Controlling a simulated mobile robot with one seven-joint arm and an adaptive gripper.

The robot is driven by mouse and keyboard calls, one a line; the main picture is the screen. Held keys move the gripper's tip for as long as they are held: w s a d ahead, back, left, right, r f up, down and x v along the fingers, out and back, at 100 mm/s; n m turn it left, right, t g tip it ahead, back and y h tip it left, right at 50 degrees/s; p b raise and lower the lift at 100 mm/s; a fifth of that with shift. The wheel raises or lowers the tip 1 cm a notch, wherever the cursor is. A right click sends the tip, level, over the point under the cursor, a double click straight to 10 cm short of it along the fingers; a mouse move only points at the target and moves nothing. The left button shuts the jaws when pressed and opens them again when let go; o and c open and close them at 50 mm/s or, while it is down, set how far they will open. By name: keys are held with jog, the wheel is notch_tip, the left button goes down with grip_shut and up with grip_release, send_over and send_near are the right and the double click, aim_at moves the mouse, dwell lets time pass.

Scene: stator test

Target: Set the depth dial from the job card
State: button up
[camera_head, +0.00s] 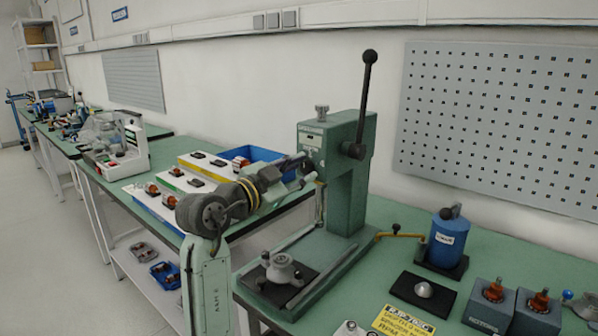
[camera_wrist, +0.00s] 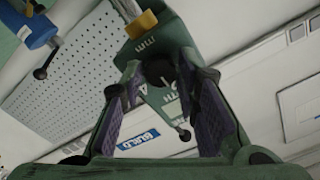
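The green press (camera_head: 337,180) stands on the near bench with its black lever (camera_head: 363,105) raised. A yellow job card (camera_head: 402,322) lies at the bench front, cut off by the picture's lower edge; its small print is too blurred to read surely. My gripper (camera_head: 297,172) is at the left side of the press head. In the wrist view my gripper (camera_wrist: 160,112) has its purple-padded fingers apart. Between and beyond them is the press's green part marked "mm", with a dark round knob (camera_wrist: 158,71) and partly covered lettering. The dial's setting cannot be read.
A blue canister (camera_head: 447,240), a dark pad with a metal dome (camera_head: 424,290) and grey blocks with orange-topped parts (camera_head: 490,305) stand right of the press. A metal fixture (camera_head: 281,270) sits on the press base. A blue bin (camera_head: 250,158) and coloured trays lie behind my arm.

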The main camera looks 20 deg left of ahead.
grip_shut()
jog(key=shift+n, duration=0.3)
jog(key=n+p, duration=0.1)
jog(key=n, duration=0.4)
jog(key=shift+d, duration=0.1)
jog(key=n+p, duration=0.2)
jog(key=n, duration=0.4)
jog(key=shift+p, duration=0.35)
jog(key=shift+n, duration=0.3)
jog(key=shift+o, duration=2.4)
grip_release()
jog(key=shift+s, duration=0.15)
